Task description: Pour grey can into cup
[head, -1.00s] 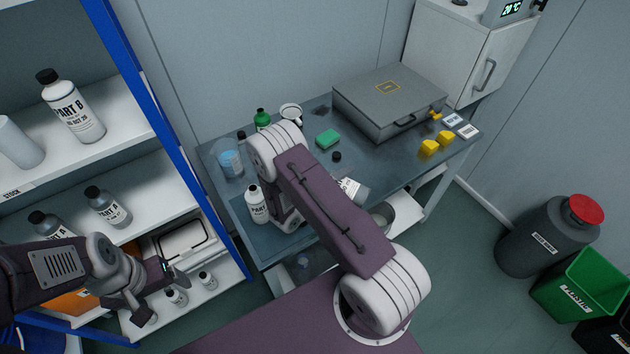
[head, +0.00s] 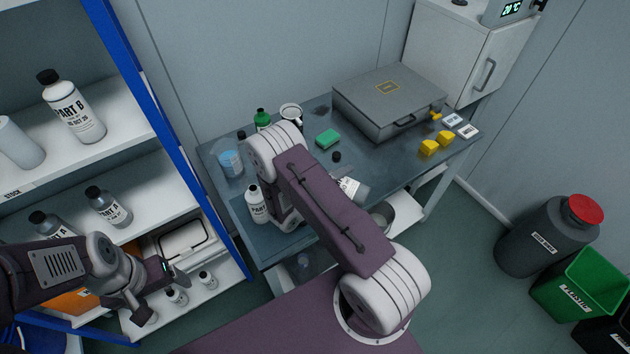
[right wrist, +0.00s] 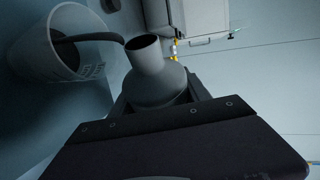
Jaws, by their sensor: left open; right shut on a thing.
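The grey can (right wrist: 157,80) shows in the right wrist view with its open mouth toward the cup (right wrist: 45,48). A dark stream runs from the mouth into this pale, marked cup at the upper left. My right gripper (right wrist: 160,98) is shut around the can's body. In the head view my right arm hides this gripper and the cup. A tilted grey container with a white label (head: 350,187) shows partly behind the arm; I cannot tell surely that it is the held can. My left gripper (head: 178,276) is open and empty near the shelves.
A blue-framed shelf (head: 165,130) stands left; bins stand right.

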